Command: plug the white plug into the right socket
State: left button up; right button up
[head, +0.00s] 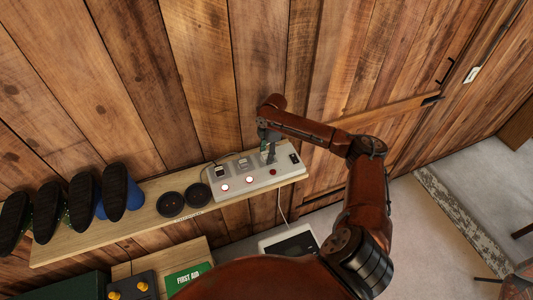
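A pale socket strip (257,181) lies on the wooden wall shelf, with its sockets in a row. My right gripper (268,154) points down over the right socket, at the strip's right part. Its fingers are small here and hide what is between them, so I cannot tell whether they are shut on a plug. The white plug cannot be made out clearly. A dark-topped plug (221,171) sits at the left socket, and a pale piece (243,162) sits at the middle one. The left and middle lamps glow; the right lamp (272,172) is dark red. My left gripper is not in view.
A black switch (293,158) is at the strip's right end. A thin white cord (281,207) hangs below. The plank wall rises close behind.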

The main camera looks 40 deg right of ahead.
notch_tip(320, 180, up, 12)
jog(key=d, duration=0.1)
jog(key=shift+s+d, duration=0.2)
dwell(0.4)
dwell(0.5)
